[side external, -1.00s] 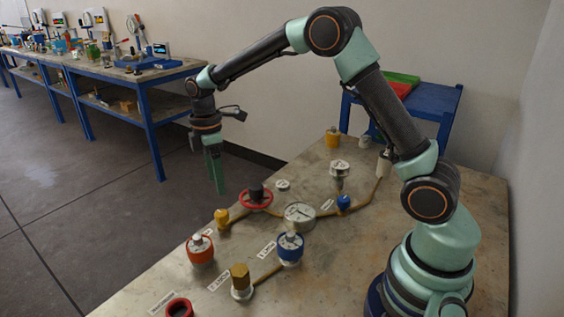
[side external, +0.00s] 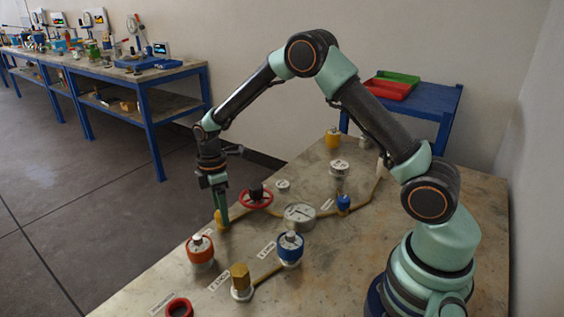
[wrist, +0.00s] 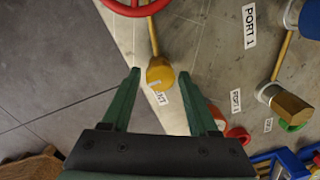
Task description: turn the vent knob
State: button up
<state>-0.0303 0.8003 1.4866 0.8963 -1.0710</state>
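The vent knob is a small yellow knob (side external: 218,216) on the end of a thin pipe near the bench's far left edge. In the wrist view the yellow knob (wrist: 160,72) lies between my two green fingertips, with a partly hidden label (wrist: 160,97) ending in "NT" beside it. My gripper (side external: 221,212) points down at the knob and overlaps it in the side view. In the wrist view my gripper (wrist: 160,78) is open, with a gap on both sides of the knob. I cannot tell whether the fingertips are down at the knob's height.
A red handwheel (side external: 257,198) stands close to the right of my gripper. A gauge (side external: 299,214), an orange capped vessel (side external: 200,250), a blue capped vessel (side external: 290,248) and a brass hex fitting (side external: 240,277) stand nearby. The floor (wrist: 60,60) drops away past the bench edge.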

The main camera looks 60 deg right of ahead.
grip_shut()
jog(key=shift+m, duration=0.3)
jog(key=m, duration=0.9)
jog(key=shift+d, duration=0.1)
jog(key=m, duration=0.4)
jog(key=shift+t, duration=0.3)
jog(key=shift+m, duration=2.1)
